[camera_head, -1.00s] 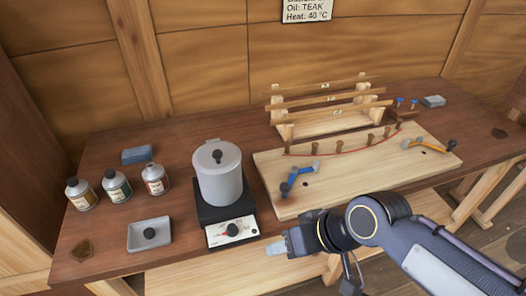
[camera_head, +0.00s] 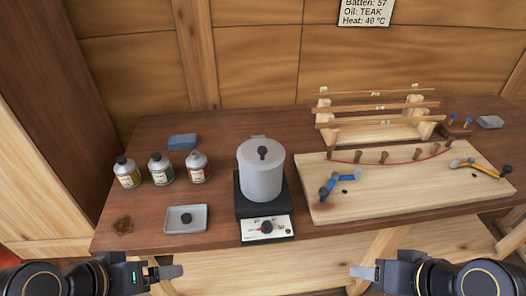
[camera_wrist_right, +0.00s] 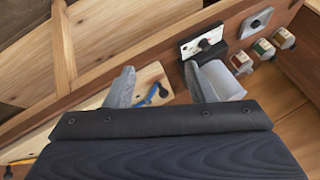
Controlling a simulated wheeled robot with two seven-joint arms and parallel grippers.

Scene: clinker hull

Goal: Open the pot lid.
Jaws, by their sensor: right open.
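A pale grey pot (camera_head: 261,178) stands upright on a black hot plate (camera_head: 241,205) in the middle of the bench. Its lid (camera_head: 262,157) sits on top with a dark knob (camera_head: 263,153); a small tab shows at the back rim. My right gripper (camera_head: 358,271) is open and empty, in front of the bench's front edge, to the right of and below the pot. The right wrist view shows its two fingers apart (camera_wrist_right: 160,88), with the pot (camera_wrist_right: 218,82) beyond them. My left gripper (camera_head: 172,271) is in front of the bench on the left; its jaw opening is not clear.
A pale board (camera_head: 420,190) with clamps and pegs lies right, before a rack of battens (camera_head: 378,122).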

